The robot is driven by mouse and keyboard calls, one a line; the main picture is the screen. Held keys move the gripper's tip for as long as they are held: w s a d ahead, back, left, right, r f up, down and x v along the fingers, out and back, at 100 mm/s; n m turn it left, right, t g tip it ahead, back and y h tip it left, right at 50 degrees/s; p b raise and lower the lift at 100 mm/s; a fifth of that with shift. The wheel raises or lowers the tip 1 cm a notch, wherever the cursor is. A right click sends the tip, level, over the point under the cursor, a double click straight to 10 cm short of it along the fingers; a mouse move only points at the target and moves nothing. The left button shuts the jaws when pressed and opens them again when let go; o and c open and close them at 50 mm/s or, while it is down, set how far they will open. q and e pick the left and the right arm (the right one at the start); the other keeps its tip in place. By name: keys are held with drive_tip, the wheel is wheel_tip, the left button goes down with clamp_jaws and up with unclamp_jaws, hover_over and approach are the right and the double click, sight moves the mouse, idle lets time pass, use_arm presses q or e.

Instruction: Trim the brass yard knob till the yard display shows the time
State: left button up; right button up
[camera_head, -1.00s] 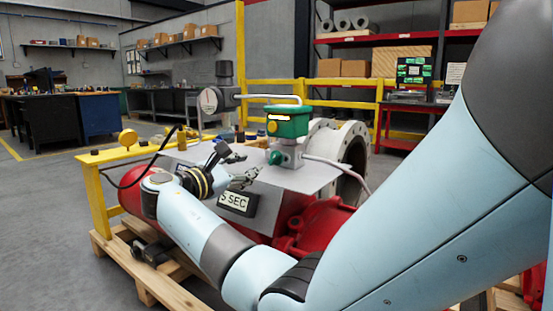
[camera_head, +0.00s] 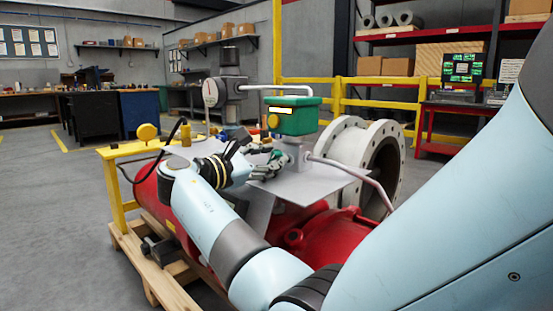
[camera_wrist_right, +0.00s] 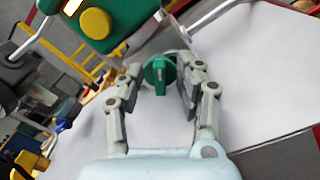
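A green box (camera_head: 292,122) with a small pale window and a round yellow knob (camera_head: 273,121) stands on a grey post over a grey plate. In the right wrist view, its yellow knob (camera_wrist_right: 96,23) is at the top. My right gripper (camera_head: 272,163) is beside the post, below the box. In the right wrist view, its open fingers (camera_wrist_right: 163,72) flank a green knob (camera_wrist_right: 159,76), with a gap on the left finger's side. A brass-coloured piece (camera_head: 186,133) stands at the plate's left. I cannot tell which knob is the yard knob. No readable display shows. My left gripper is not in view.
The grey plate (camera_head: 318,185) sits over a red valve body (camera_head: 315,228) on a wooden pallet (camera_head: 150,262). A large white flange (camera_head: 392,165) and a bent pale pipe are at the right. A yellow stand (camera_head: 115,185) is at the left. My right arm covers the lower right.

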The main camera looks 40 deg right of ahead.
drive_tip(key=shift+c, duration=0.4)
clamp_jaws()
drive_tip(key=shift+m, duration=0.7)
drive_tip(key=shift+o, duration=0.4)
unclamp_jaws()
drive_tip(key=a, duration=0.7)
drive_tip(key=shift+s+a, duration=0.25)
drive_tip(key=shift+s, duration=0.1)
